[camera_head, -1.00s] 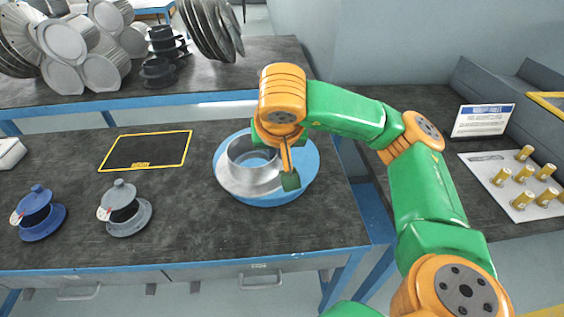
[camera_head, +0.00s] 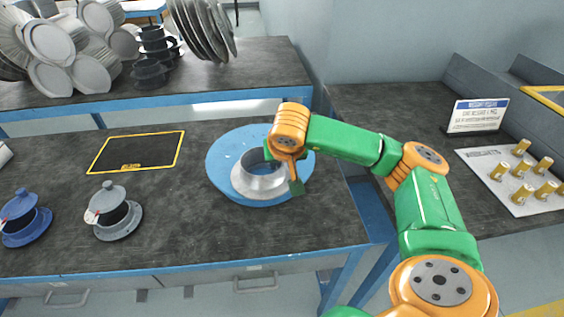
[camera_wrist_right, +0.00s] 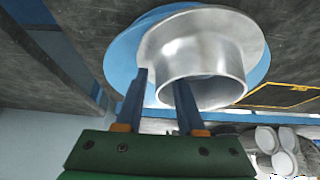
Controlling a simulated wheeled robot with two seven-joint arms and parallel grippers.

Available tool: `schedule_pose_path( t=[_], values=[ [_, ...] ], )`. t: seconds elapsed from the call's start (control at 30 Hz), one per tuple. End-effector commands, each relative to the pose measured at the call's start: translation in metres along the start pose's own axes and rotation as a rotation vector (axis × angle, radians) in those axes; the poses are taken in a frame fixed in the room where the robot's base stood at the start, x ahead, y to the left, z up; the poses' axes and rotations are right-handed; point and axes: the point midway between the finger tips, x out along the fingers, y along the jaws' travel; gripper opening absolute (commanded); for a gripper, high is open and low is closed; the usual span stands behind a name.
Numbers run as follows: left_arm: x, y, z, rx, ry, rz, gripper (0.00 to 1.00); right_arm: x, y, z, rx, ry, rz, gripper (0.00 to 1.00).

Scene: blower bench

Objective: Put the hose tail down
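The hose tail (camera_head: 262,182), a silver flanged tube, sits with its flange down on the round blue plate (camera_head: 222,158). It looks level, with its open tube end up. In the right wrist view the hose tail (camera_wrist_right: 235,50) is right in front of my fingers. My right gripper (camera_head: 289,172) is at the tube's rim. In the wrist view its blue fingers (camera_wrist_right: 160,88) are apart, one outside the tube wall and one over the opening, with a gap showing between them and the wall. My left gripper is not in view.
A grey flanged part (camera_head: 113,222) and a blue one (camera_head: 25,226) stand at the left of the bench. A yellow-edged black mat (camera_head: 137,152) lies behind them. A white board with brass fittings (camera_head: 515,185) is on the right bench. Discs and black parts stand at the back.

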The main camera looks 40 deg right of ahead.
Motion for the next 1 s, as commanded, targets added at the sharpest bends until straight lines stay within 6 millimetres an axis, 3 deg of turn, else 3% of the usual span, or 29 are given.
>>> schedule_pose_path(
  t=[0.17, 0.27, 0.6, 0.7, 1.0],
  values=[
    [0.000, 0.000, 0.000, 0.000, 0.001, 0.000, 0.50, -0.002, 0.000, -0.001, 0.001, 0.001, -0.001, 0.38],
    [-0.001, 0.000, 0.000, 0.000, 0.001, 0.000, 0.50, -0.014, -0.001, -0.002, 0.001, 0.004, -0.003, 0.38],
    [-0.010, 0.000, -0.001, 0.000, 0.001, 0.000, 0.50, -0.096, -0.001, -0.003, 0.000, 0.007, -0.004, 0.38],
    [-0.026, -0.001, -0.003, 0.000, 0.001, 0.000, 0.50, -0.116, 0.000, -0.005, 0.000, 0.006, -0.002, 0.38],
    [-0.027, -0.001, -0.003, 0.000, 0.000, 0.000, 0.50, -0.121, 0.000, 0.000, 0.002, 0.001, -0.001, 0.38]
  ],
)
